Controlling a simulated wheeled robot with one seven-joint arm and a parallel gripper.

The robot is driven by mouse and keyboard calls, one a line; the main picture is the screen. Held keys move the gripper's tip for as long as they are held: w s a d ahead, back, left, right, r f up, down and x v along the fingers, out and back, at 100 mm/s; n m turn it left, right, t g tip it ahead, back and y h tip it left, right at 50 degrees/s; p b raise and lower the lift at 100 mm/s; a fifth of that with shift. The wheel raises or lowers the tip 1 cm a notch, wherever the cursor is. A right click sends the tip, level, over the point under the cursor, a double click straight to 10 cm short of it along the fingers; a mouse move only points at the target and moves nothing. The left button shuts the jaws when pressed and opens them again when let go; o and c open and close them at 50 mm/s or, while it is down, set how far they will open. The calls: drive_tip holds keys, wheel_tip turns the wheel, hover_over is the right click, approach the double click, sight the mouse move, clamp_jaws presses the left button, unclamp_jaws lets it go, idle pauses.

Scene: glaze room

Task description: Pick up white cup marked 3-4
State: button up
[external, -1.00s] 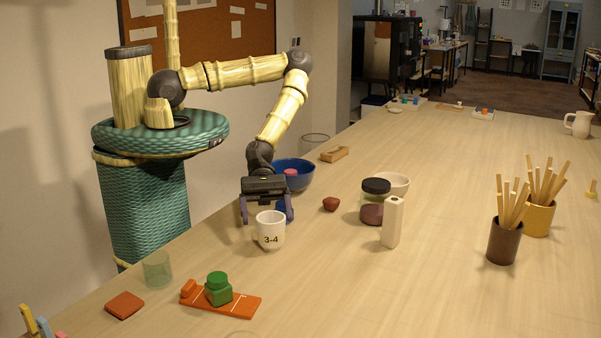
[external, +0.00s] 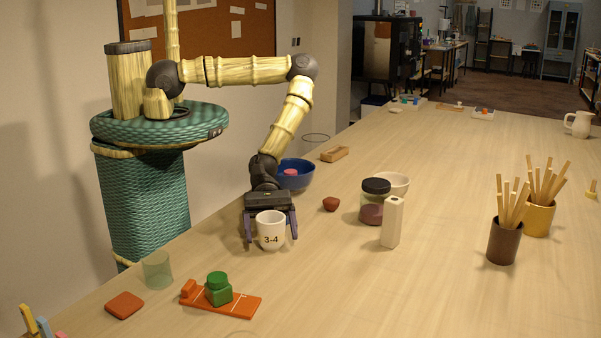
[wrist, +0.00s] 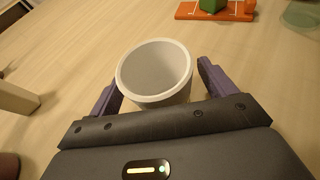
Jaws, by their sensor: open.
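My gripper (external: 271,238) is open and low, with one purple finger on each side of the cup. In the wrist view the white cup (wrist: 155,72) looks empty, and its near part sits between the open fingers of my gripper (wrist: 155,85). A gap shows between the cup and the right finger. The cup's lower part is hidden in the wrist view, and I cannot tell whether the left finger touches it.
An orange board (external: 245,305) with a green jar (external: 218,290) lies in front of the cup. A blue bowl (external: 297,180) stands behind my gripper. A dark red lump (external: 331,204), a lidded jar (external: 374,208) and a pale bottle (external: 392,222) stand to the right.

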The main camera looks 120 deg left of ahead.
drive_tip(key=c, duration=1.1)
drive_tip(key=shift+c, duration=0.2)
wheel_tip(320, 180, up, 10)
drive_tip(key=b, duration=0.2)
